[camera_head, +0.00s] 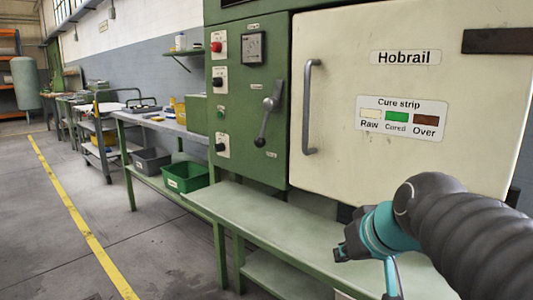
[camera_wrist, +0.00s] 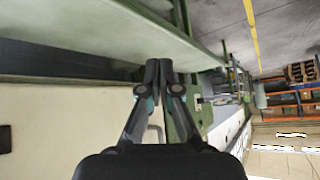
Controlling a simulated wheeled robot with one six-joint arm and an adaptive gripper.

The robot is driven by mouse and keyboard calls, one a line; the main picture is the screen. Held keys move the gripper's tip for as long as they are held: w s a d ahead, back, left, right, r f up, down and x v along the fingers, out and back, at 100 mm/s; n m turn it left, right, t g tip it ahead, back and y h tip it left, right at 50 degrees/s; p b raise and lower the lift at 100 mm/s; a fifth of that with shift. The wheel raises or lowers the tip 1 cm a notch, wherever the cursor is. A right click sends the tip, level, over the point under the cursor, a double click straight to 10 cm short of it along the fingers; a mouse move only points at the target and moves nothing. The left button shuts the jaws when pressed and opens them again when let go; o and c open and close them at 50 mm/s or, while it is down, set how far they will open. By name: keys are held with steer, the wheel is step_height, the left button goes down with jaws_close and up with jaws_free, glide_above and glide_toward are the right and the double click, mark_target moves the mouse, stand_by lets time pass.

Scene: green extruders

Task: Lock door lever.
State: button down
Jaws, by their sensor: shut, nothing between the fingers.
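The door lever (camera_head: 268,115) is a grey metal lever on the green control panel, left of the cream oven door (camera_head: 340,120). It slants, with its dark knob at the lower left and its upper end at the upper right. The door looks shut against its frame. My gripper (camera_head: 352,243) is low in front of the door, above the bench, right of and below the lever and well apart from it. In the wrist view my gripper (camera_wrist: 158,68) has its two fingertips together with nothing between them. I cannot make out the lever in the wrist view.
A vertical door handle (camera_head: 308,107) stands out between lever and door label. A green bench (camera_head: 300,225) runs below the panel and door. Buttons and a gauge (camera_head: 253,47) surround the lever. A green bin (camera_head: 188,177) sits on the lower shelf. The floor at left is clear.

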mark_target(262, 142)
steer(key=w+a+r+n+t+y+b, duration=0.2)
steer(key=w+r, duration=0.5)
steer(key=w, duration=0.5)
steer(key=w+a+r+n+t+y+b, duration=0.3)
steer(key=w+a+r+b, duration=0.2)
steer(key=w, duration=0.8)
steer(key=shift+w+a+r, duration=0.2)
steer(key=shift+a+r, duration=0.7)
steer(key=shift+a, duration=0.1)
steer(key=shift+w, duration=0.1)
steer(key=p+x, duration=0.1)
steer(key=x, duration=0.8)
steer(key=p+x, duration=0.1)
steer(key=x, duration=0.4)
steer(key=shift+a+r+p, duration=0.1)
steer(key=shift+a+p, duration=0.15)
steer(key=shift+p, duration=0.05)
steer(key=shift+a, duration=0.1)
